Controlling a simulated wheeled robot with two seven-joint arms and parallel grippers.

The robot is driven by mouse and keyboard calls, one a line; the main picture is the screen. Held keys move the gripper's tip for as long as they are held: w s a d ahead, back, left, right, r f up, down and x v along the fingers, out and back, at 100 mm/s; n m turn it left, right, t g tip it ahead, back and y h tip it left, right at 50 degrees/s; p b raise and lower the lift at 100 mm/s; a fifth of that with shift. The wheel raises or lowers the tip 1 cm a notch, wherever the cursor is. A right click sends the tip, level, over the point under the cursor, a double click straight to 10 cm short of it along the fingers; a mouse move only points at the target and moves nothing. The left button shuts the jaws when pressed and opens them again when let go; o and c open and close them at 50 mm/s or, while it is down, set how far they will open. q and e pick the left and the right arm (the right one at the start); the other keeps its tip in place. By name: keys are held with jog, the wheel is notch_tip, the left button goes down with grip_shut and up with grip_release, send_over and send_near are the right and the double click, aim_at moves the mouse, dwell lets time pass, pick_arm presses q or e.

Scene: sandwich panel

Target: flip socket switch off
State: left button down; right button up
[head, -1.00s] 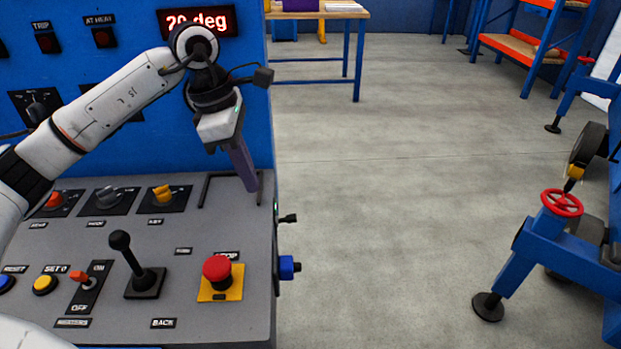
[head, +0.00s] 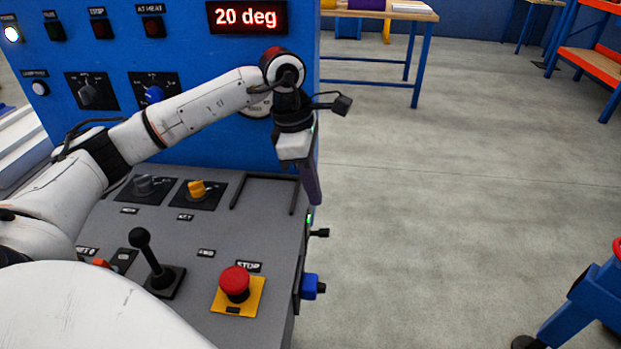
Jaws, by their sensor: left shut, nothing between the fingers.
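The console's right side carries a blue plug or socket part (head: 312,287). Above it sits a small black lever or knob (head: 320,233), with a small green light (head: 310,218) just over it. Which of these is the socket switch is not clear, as the side face is seen at a steep angle. My left gripper (head: 315,202) is shut and empty. It points down at the console's right edge, just above the green light in the picture; whether it touches anything cannot be told. My right gripper is out of view.
The sloped console top (head: 215,245) holds a red stop button (head: 235,283), a black joystick (head: 150,258), a yellow knob (head: 197,189) and a black bracket (head: 262,178). A blue stand (head: 585,305) is at lower right.

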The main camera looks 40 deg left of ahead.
aim_at(324, 231)
pick_arm(q)
jog(key=x, duration=0.8)
jog(key=shift+w+f, duration=0.1)
jog(key=shift+f, duration=0.15)
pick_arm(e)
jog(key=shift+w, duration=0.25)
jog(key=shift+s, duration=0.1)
